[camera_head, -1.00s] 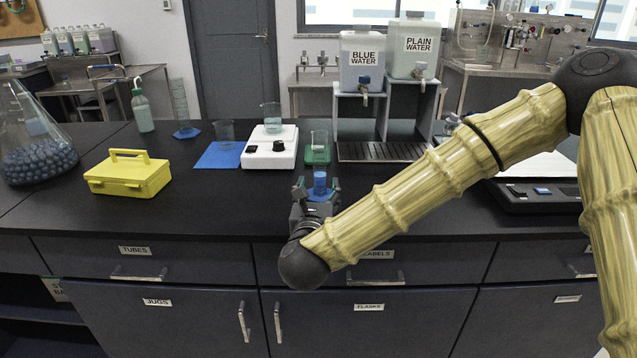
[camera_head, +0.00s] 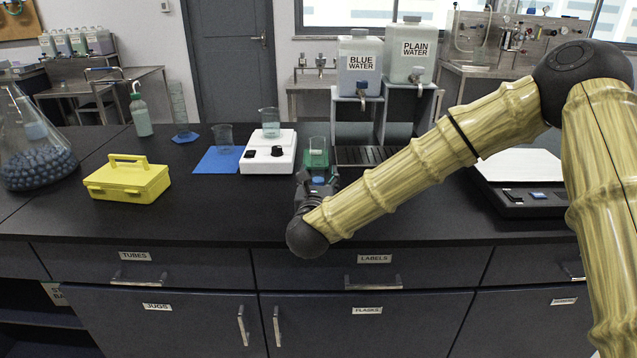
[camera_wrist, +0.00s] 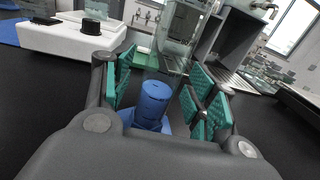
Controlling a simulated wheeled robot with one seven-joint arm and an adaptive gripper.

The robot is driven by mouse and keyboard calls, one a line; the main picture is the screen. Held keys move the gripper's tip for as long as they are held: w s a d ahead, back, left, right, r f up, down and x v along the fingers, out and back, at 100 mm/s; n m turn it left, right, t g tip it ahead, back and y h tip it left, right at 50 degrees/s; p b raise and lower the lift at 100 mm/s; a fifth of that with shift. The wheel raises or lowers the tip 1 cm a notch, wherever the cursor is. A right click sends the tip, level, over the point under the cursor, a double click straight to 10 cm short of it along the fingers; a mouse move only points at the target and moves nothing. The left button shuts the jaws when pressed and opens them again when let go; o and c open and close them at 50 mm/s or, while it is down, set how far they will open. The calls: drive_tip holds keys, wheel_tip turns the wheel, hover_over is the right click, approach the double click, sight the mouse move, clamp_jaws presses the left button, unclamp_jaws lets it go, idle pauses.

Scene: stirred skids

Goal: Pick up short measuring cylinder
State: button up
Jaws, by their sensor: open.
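A short blue cylinder (camera_wrist: 153,104) with a lighter blue base (camera_wrist: 150,127) is between the two finger sides in the wrist view. It matches the short measuring cylinder. My gripper (camera_wrist: 160,82) is open, with green pads to the left and right of the cylinder. Dark gaps show beside it, and I cannot tell whether either pad touches it. A taller clear cylinder (camera_head: 179,105) on a blue base stands at the back left.
A yellow box (camera_head: 128,182) and a balance (camera_head: 520,168) stand farther out.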

drive_tip(key=shift+c, duration=0.4)
drive_tip(key=c, duration=1.1)
drive_tip(key=shift+r, duration=0.1)
